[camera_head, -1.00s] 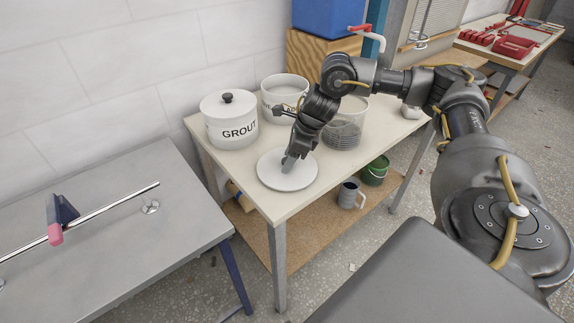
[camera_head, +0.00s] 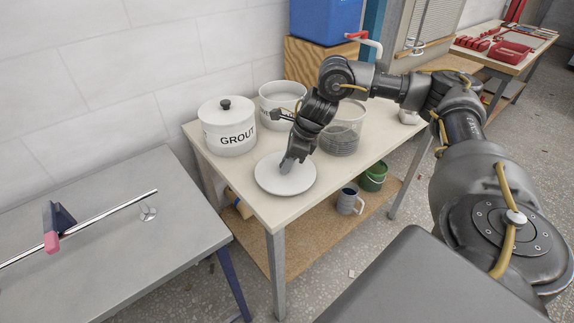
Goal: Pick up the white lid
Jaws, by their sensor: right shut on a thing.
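The white lid (camera_head: 272,180) is a round disc at the near end of the cream table. It appears to lie flat at or just above the tabletop; I cannot tell if there is a gap. My right gripper (camera_head: 288,165) points down at the middle of the lid and is shut on its knob, which the fingers hide. My left gripper is not in view.
A white GROUT pot (camera_head: 228,130) with its lid on stands left of the gripper. An open white pot (camera_head: 283,100) and a clear container (camera_head: 342,130) stand behind. The table's (camera_head: 285,213) lower shelf holds a grey mug (camera_head: 348,199) and green bucket (camera_head: 373,177).

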